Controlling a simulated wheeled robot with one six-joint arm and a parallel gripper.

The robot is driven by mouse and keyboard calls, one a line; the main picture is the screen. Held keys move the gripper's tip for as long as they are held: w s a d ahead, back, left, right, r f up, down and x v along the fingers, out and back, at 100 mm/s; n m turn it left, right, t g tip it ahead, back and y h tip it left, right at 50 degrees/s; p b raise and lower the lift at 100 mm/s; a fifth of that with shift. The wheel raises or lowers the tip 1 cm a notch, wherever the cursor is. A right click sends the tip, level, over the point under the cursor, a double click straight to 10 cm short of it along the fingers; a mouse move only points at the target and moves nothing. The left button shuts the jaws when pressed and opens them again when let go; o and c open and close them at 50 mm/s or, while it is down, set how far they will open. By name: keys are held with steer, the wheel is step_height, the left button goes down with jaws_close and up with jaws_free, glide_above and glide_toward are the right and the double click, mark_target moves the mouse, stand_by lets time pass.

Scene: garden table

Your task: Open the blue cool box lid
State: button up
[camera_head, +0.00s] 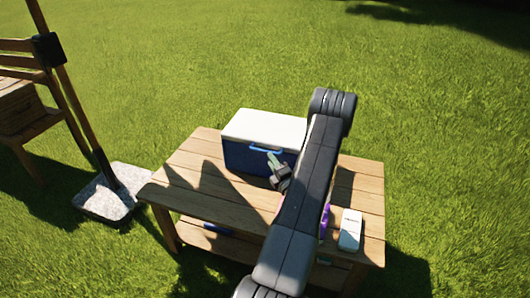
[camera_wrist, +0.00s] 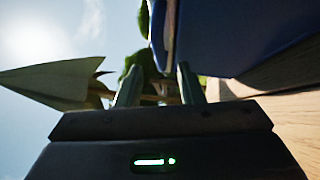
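The blue cool box (camera_head: 238,158) stands on the wooden table with its white lid (camera_head: 265,127) shut. A light blue handle (camera_head: 262,149) runs along its front, just under the lid. My gripper (camera_head: 273,158) is at the front of the box, close to the handle. My arm hides the right part of the box front. In the wrist view my gripper (camera_wrist: 158,72) has its two fingers apart, with nothing clearly held between them. The blue box body (camera_wrist: 235,35) fills the upper right there, near the fingertips; I cannot tell whether they touch it.
The wooden table (camera_head: 190,178) has bare room left of the box. A white object (camera_head: 350,230) and a purple object (camera_head: 325,220) lie at its right front. A parasol pole on a stone base (camera_head: 112,192) and a wooden chair (camera_head: 20,107) stand at the left. Grass surrounds the table.

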mark_target(265, 152)
steer(key=x, duration=0.6)
steer(key=shift+w+a, duration=0.1)
steer(key=shift+c, duration=0.2)
jaws_close()
